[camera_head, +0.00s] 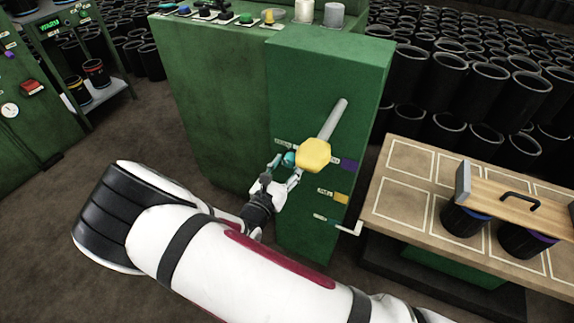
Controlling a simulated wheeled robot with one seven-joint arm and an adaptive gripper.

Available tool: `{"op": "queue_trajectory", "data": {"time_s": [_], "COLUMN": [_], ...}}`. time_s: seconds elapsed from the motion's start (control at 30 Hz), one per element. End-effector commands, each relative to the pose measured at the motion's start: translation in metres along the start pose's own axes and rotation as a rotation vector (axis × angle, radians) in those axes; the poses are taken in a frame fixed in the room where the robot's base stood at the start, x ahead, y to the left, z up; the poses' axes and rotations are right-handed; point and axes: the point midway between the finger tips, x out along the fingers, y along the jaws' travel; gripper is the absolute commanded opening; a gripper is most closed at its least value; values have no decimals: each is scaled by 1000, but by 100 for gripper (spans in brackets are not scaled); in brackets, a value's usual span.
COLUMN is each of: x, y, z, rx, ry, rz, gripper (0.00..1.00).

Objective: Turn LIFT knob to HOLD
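The green machine cabinet (325,70) stands in the middle, with controls on its near face. A large yellow faceted knob (314,154) sits at the end of a grey bar (333,119). A small teal knob (289,158) lies just left of it, partly hidden. Labels beside them are too small to read, so I cannot tell which knob is LIFT. My gripper (284,168) is at this face, just below the teal knob and lower left of the yellow knob. Its fingers are spread apart. I cannot tell whether they touch the teal knob.
Below are a yellow tag (340,197) and a pale handle (345,228). At right, a table (407,190) bears black sleeves and a wooden board (512,194) with a black handle. Many black sleeves (480,85) fill the back right. Brown floor (160,120) is clear at left.

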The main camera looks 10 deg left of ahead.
Motion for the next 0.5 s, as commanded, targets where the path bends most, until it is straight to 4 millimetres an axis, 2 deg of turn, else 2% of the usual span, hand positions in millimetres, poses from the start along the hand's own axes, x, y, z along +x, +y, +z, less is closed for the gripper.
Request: {"op": "queue_trajectory", "data": {"time_s": [0.33,0.5], "x": [-2,-22], "y": [1,2], "z": [1,1], "rx": [2,3], "ry": [-2,0], "rz": [1,3], "gripper": [53,53]}}
